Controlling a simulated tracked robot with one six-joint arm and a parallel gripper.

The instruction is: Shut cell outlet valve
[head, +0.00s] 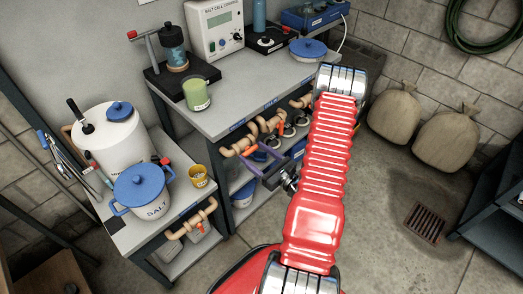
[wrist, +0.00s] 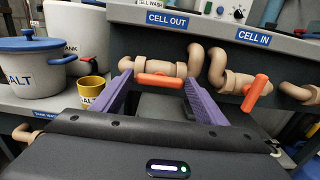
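The cell outlet valve sits on a tan pipe under the CELL OUT label (wrist: 167,20) in the wrist view. Its orange handle (wrist: 157,80) lies roughly level, along the pipe. My gripper (wrist: 158,84) has purple fingers spread wide, one tip left of the handle and one right. The fingers look empty; whether either touches the handle or pipe I cannot tell. In the head view my gripper (head: 263,168) is at the bench's front edge, close to the outlet valve's handle (head: 249,151). The neighbouring CELL IN valve's orange handle (wrist: 256,92) stands steeply tilted, across its pipe.
Bent tan pipes crowd the right side of the outlet valve. A salt pot (head: 143,189) and yellow cup (head: 198,176) stand on the lower table at left. The bench top (head: 232,101) overhangs the valves. Sacks (head: 449,140) and a floor drain (head: 425,222) are at right.

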